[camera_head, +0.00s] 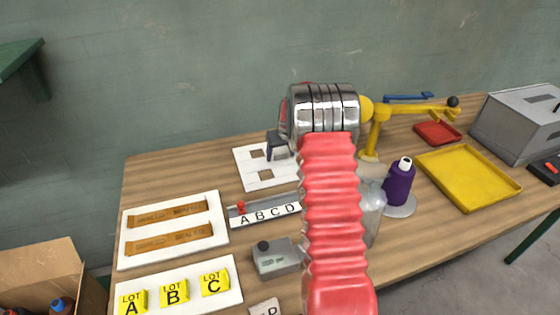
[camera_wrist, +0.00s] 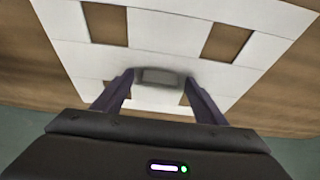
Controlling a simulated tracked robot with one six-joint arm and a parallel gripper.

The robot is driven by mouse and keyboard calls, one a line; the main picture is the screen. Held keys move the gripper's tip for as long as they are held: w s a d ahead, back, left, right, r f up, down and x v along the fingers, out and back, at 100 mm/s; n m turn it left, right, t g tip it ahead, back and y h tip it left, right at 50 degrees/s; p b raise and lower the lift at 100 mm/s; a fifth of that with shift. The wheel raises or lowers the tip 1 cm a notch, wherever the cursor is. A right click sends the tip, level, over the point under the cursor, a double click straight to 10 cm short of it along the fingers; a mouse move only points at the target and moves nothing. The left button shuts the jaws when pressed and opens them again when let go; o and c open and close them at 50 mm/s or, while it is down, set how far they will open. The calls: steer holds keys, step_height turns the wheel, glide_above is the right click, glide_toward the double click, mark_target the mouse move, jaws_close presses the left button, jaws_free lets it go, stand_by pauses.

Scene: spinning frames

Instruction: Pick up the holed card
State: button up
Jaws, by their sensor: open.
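A flat white board (camera_head: 248,178) lies on the table left of my arm. Brown square patches show in it that look like holes, and I take it for the holed card. In the wrist view the white board (camera_wrist: 90,60) fills the upper middle, with several brown squares. My gripper (camera_wrist: 158,85) is open over its near part, one dark finger on each side. A small grey block-like piece (camera_wrist: 158,77) shows between the fingertips; whether it belongs to the board I cannot tell. The head view shows dark gripper parts (camera_head: 278,150) over the board; my red arm hides its right side.
A grey lettered rack (camera_head: 264,213), a grey box with a black knob (camera_head: 277,257) and a white board with brown strips (camera_head: 215,235) lie nearby. A purple spool (camera_head: 399,186), a yellow arm stand (camera_head: 378,130) and a yellow tray (camera_head: 468,178) stand to the right.

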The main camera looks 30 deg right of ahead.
steer(key=shift+c, duration=0.5)
steer(key=c, duration=1)
